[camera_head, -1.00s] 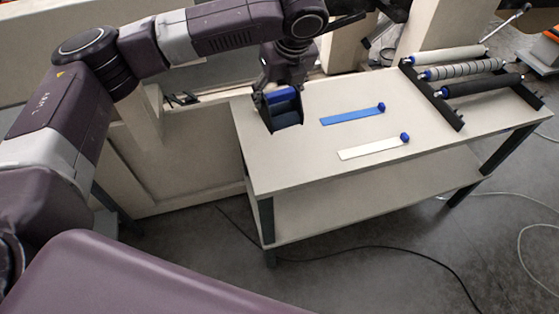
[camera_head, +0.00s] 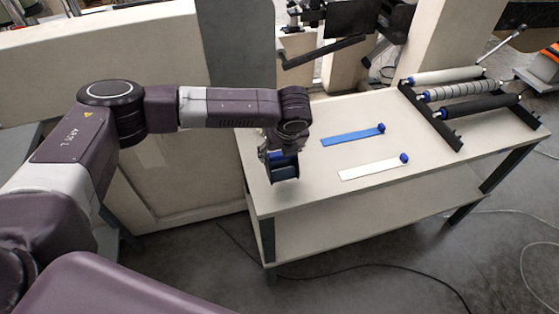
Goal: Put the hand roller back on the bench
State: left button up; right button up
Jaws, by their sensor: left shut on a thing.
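My left gripper (camera_head: 282,156) points down over the left end of the pale bench (camera_head: 325,111). It is shut on a dark and blue object, which looks like the hand roller (camera_head: 285,172). The gripper partly hides it. The roller is at or just above the bench top, near the left edge; I cannot tell whether it touches. My right gripper is not in view.
A blue strip (camera_head: 350,137) and a white strip (camera_head: 370,170), each with a blue knob, lie on the bench right of my gripper. A black rack (camera_head: 433,116) with three long rollers stands at the right end. A dark cable runs on the floor.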

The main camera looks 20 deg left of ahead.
aim_at(280, 163)
pick_arm(q)
notch_tip(280, 163, down, 4)
jog(key=shift+f, duration=0.1)
jog(key=shift+f, duration=0.1)
jog(key=shift+s+f, duration=0.4)
jog(key=shift+f, duration=0.15)
jog(key=o, duration=1.7)
jog(key=shift+f, duration=0.1)
jog(key=o, duration=0.3)
jog(key=shift+w+f, duration=0.1)
jog(key=shift+w, duration=0.25)
jog(key=shift+o, duration=0.2)
jog(key=shift+r, duration=0.6)
jog(key=v, duration=1.2)
jog(key=shift+r+b, duration=0.3)
jog(key=shift+b, duration=0.1)
jog(key=shift+a, duration=0.1)
